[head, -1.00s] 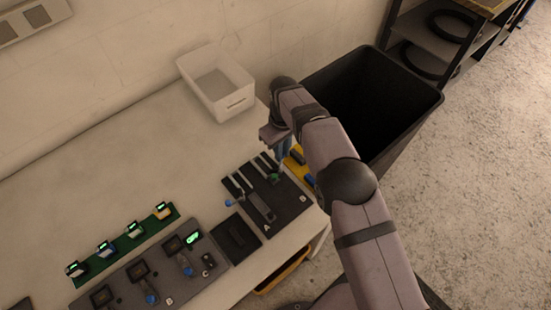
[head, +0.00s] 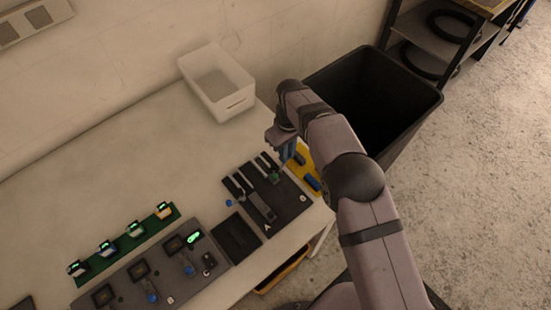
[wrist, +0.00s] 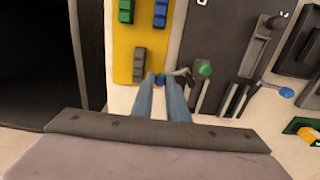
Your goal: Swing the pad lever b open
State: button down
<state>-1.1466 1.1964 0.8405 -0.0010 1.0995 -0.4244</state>
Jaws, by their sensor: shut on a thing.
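The dark brake fixture (head: 296,203) lies near the table's right edge, with labels A and B. Pad lever b (wrist: 182,72) is a thin grey arm beside a green knob (wrist: 204,68) on the B side. The green knob also shows in the head view (head: 274,177). My gripper (wrist: 161,80) is shut on pad lever b, with a blue end showing between the fingertips. The fingers partly hide the grip. The other lever has a blue knob (wrist: 286,92) and sticks out on the A side.
A yellow tray (wrist: 124,60) with green, blue and grey blocks lies beside the fixture. A large black bin (head: 325,75) stands past the table edge. A white bin (head: 222,112) is at the back. A grey board (head: 130,295) with several parts is at front left.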

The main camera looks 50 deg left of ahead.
jog(key=shift+d+f, duration=0.4)
jog(key=shift+d, duration=0.05)
jog(key=shift+w+d+p, duration=0.1)
jog(key=shift+d+p, duration=0.25)
jog(key=shift+d, duration=0.15)
jog(key=c, duration=1.8)
grip_release()
jog(key=shift+f, duration=0.1)
jog(key=shift+c, duration=0.2)
jog(key=shift+a+r+p, duration=0.15)
jog(key=shift+r+p, duration=0.3)
jog(key=shift+r, duration=0.35)
jog(key=shift+a+r+p, duration=0.1)
jog(key=shift+r+p, duration=0.75)
jog(key=shift+r, duration=0.9)
